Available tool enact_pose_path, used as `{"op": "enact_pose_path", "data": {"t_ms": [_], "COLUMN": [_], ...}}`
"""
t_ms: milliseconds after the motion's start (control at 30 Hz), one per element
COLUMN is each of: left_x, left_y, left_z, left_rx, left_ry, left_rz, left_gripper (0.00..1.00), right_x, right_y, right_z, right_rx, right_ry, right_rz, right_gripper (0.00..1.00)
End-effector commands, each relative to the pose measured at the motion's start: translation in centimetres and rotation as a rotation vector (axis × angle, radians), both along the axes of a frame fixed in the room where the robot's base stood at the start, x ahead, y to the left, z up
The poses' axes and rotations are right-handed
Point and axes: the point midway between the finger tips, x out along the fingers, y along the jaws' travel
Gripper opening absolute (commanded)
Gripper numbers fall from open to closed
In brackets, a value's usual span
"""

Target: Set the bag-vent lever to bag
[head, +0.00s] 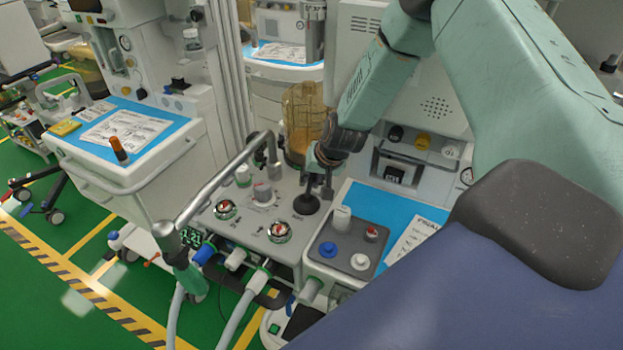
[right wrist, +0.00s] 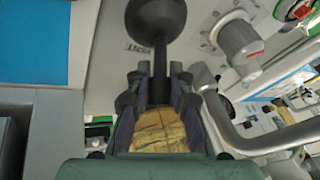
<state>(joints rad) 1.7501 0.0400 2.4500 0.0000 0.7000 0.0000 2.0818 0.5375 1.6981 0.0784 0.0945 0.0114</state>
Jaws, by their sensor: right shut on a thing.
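The bag-vent lever has a round black base (head: 306,204) on the pale top panel of the middle machine. In the right wrist view its black base (right wrist: 157,16) is at the top, and its thin black stem (right wrist: 158,72) runs down between my fingers. My right gripper (head: 323,178) is shut on the stem, above and slightly right of the base in the head view. Its fingers (right wrist: 158,90) sit on both sides of the stem. An upside-down VENT label (right wrist: 136,48) is beside the base. The exact lever setting is unclear. My left gripper is not in view.
To the right are a grey block with several knobs (head: 342,248) and a blue worktop (head: 375,215). Another cart (head: 140,160) stands left.

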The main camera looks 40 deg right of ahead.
Motion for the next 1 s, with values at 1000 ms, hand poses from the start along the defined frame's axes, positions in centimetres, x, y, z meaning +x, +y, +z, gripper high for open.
{"op": "enact_pose_path", "data": {"t_ms": [1000], "left_x": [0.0], "left_y": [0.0], "left_z": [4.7], "left_rx": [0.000], "left_ry": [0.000], "left_rz": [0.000], "left_gripper": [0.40], "right_x": [-1.2], "right_y": [2.3], "right_z": [0.6], "right_rx": [-0.392], "right_ry": [-0.200], "right_rz": [0.005], "right_gripper": [0.00]}}
